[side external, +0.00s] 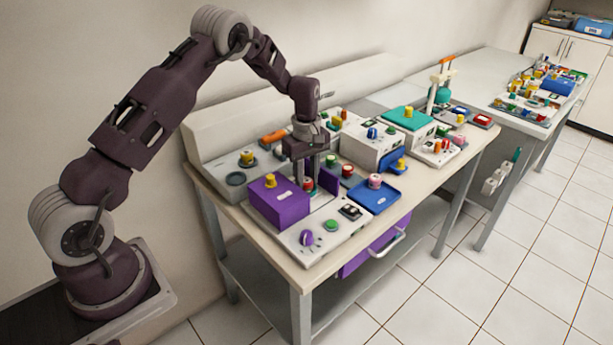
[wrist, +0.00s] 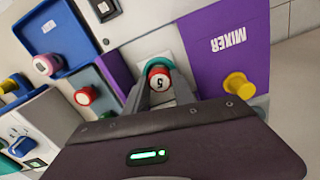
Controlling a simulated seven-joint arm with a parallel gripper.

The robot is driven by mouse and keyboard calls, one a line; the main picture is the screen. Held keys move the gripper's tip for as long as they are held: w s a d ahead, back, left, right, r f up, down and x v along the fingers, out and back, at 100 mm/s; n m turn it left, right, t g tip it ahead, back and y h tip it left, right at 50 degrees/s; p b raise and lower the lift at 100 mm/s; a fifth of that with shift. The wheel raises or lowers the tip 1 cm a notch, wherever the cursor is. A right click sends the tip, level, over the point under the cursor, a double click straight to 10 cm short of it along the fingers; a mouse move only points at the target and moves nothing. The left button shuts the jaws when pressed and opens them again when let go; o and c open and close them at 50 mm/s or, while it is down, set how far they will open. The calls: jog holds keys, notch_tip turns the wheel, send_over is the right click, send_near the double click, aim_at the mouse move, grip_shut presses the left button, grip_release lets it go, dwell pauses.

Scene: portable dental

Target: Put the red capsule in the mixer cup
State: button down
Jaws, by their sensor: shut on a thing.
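The purple mixer (side external: 275,207) stands at the near left of the bench, and its lettered top (wrist: 225,45) fills the upper right of the wrist view. My gripper (wrist: 160,88) points down into the white gap between the mixer's purple block and a thinner purple panel (wrist: 103,72). It is shut on the red capsule (wrist: 159,74), whose white top bears a 5. A teal-green rim (wrist: 166,59), perhaps the mixer cup, shows just behind the capsule. I cannot tell whether the capsule is inside it or above it. In the side view my gripper (side external: 308,178) partly hides this spot.
A second red-topped piece (wrist: 85,96) sits on a grey plate beside the panel. A blue tray (side external: 374,197) holds a pink-topped piece (side external: 375,181). A yellow knob (wrist: 239,85) stands up from the mixer. A green button (side external: 331,225) is at the front.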

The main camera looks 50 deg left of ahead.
jog(key=c, duration=1)
grip_release()
jog(key=shift+o, duration=0.2)
